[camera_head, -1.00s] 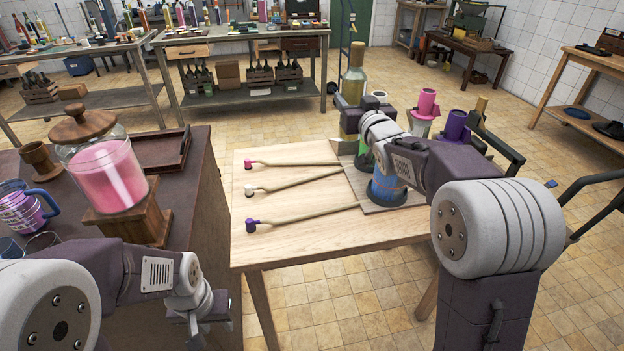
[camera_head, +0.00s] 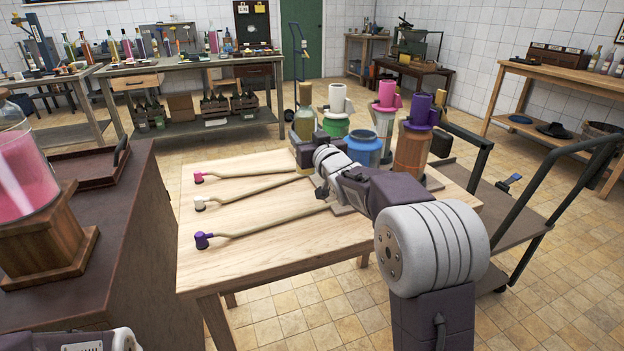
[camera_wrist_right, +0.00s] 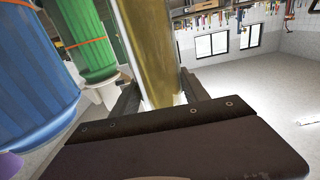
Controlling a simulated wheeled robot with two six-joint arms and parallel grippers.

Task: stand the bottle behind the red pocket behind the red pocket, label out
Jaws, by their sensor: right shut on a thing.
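A yellow-green bottle (camera_head: 303,122) with a cork-coloured top stands upright at the far end of the light wooden table (camera_head: 265,245). My right gripper (camera_wrist_right: 158,95) is shut on it; in the wrist view the bottle (camera_wrist_right: 150,45) rises between the two fingers. I see no clear label on it, and its base is hidden by my arm. No plainly red pocket shows. My left gripper is out of view.
Three long-handled tools with pink (camera_head: 199,177), white (camera_head: 200,203) and purple (camera_head: 203,240) ends lie on the table. A dark cabinet (camera_head: 120,220) with a pink-filled jar (camera_head: 22,165) stands left. A trolley (camera_head: 530,205) stands right. Tiled floor is open in front.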

